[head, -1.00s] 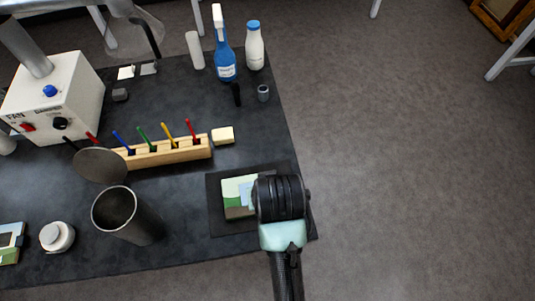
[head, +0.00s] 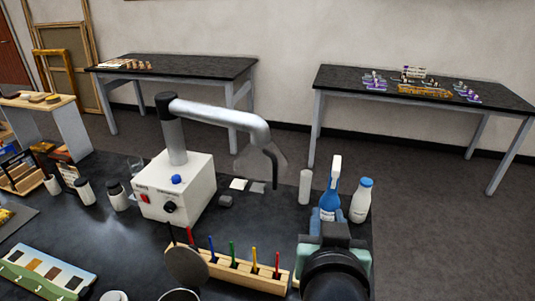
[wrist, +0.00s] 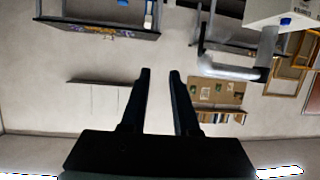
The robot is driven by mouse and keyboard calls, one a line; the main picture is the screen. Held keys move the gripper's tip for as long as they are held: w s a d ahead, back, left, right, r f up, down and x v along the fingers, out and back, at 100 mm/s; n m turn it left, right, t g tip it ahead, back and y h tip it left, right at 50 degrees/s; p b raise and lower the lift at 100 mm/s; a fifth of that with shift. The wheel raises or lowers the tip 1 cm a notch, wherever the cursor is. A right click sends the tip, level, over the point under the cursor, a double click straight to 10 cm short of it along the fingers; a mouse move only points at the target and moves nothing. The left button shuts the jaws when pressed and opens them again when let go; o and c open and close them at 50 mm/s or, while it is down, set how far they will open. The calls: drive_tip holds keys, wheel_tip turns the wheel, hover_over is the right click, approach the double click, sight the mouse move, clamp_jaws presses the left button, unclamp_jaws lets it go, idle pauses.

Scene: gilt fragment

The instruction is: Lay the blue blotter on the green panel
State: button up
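My gripper (wrist: 160,72) shows in the wrist view with two dark fingers apart and nothing between them. It points out over the room, with the scene upside down. In the head view my arm's dark and mint end part is at the lower right, and the fingertips are hidden. I cannot make out the blue blotter in either current view. A board with a green edge and a pale blue strip (head: 45,272) lies at the lower left with several brown and dark patches; I cannot tell whether it is the green panel.
The white fan box (head: 177,190) with its bent grey duct stands mid-table. A wooden rack (head: 236,275) of coloured tools is in front. A blue spray bottle (head: 329,200) and white bottle (head: 361,200) stand close behind my arm. Two further tables stand by the wall.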

drive_tip(key=a+r+n+t, duration=0.1)
drive_tip(key=a+r+t, duration=0.15)
drive_tip(key=r, duration=0.65)
drive_tip(key=a+r+t, duration=0.2)
drive_tip(key=r+t, duration=0.2)
drive_tip(key=r, duration=0.5)
drive_tip(key=s+a+r+t+y, duration=0.1)
drive_tip(key=s+a+r+t, duration=0.1)
drive_tip(key=r, duration=0.6)
drive_tip(key=s+a+r+t+y, duration=0.1)
drive_tip(key=s+a+r+t, duration=0.2)
drive_tip(key=s+r+t, duration=0.2)
wheel_tip(320, 180, up, 4)
drive_tip(key=shift+s+n+y, duration=0.3)
drive_tip(key=shift+s+n, duration=0.1)
drive_tip(key=shift+s, duration=0.85)
